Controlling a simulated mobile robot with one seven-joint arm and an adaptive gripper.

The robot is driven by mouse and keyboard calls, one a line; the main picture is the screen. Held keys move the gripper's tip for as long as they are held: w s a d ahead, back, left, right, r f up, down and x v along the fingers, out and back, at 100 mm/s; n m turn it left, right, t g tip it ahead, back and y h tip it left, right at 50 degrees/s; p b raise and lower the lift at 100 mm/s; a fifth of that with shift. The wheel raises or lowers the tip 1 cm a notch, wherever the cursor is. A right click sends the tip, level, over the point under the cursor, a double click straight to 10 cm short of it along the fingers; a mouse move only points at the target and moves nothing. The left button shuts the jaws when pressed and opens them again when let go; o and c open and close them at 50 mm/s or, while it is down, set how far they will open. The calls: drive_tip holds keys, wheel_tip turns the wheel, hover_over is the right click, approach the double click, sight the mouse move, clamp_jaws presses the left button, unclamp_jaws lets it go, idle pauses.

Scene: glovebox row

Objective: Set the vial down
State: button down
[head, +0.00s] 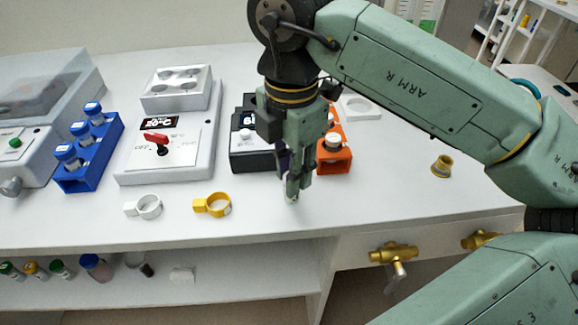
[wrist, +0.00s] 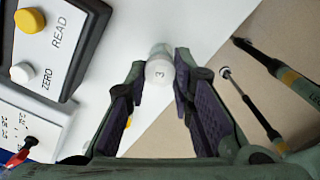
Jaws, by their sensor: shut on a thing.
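My gripper (head: 291,180) points down over the front part of the white bench, in front of the black device and the orange rack. In the wrist view its two purple-padded fingers (wrist: 160,95) are closed on the sides of a vial. The vial has a white cap (wrist: 159,72) marked 3, with its pale body partly showing beyond the cap. In the head view only a small pale end of the vial (head: 291,198) shows below the fingers. Whether it touches the bench top cannot be told.
The bench (head: 340,213) is clear around the gripper toward its front edge. The black device (head: 246,157) and orange rack (head: 335,155) stand close behind. A yellow ring holder (head: 218,204) and white ring holder (head: 149,206) lie left. A blue rack (head: 90,160) holds vials.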

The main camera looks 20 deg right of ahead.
drive_tip(key=shift+s+a+r, duration=0.1)
drive_tip(key=shift+f, duration=0.2)
drive_tip(key=c, duration=1.4)
unclamp_jaws()
drive_tip(key=shift+r, duration=0.1)
wheel_tip(320, 180, up, 12)
drive_tip(key=p, duration=0.6)
drive_tip(key=shift+p, duration=0.35)
drive_tip(key=shift+r, duration=0.1)
